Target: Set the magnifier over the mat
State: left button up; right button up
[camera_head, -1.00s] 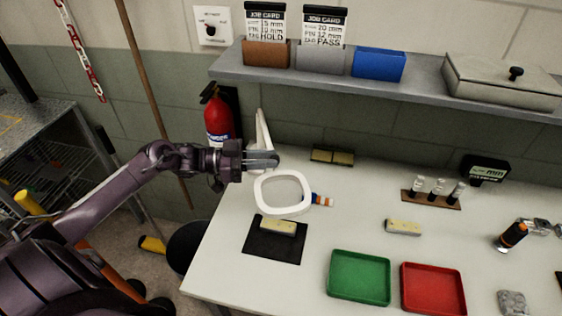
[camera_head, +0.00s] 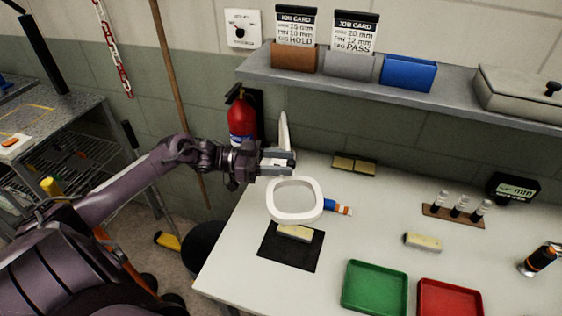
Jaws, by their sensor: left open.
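The magnifier is a white rounded ring (camera_head: 271,201) on a pale arm (camera_head: 284,128) that rises behind it near the wall. The ring hangs above the table, mostly behind the mat in this view, with its near rim overlapping the mat's far edge. The black mat (camera_head: 285,257) lies at the table's left front, with a pale yellowish block (camera_head: 295,234) on it, partly hidden by the ring. My left gripper (camera_head: 290,163) is open at the magnifier's arm, just behind the ring; whether it touches cannot be told. My right gripper is out of view.
A green tray (camera_head: 375,288) and a red tray (camera_head: 450,299) stand right of the mat. An orange-and-blue tube (camera_head: 338,207) lies beside the ring. Another block (camera_head: 423,242) and a vial rack (camera_head: 453,215) sit farther right. A shelf (camera_head: 420,98) overhangs the back.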

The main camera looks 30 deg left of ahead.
pick_arm(q)
jog(key=b+v, duration=0.1)
jog(key=v, duration=0.7)
jog(key=shift+b, duration=0.35)
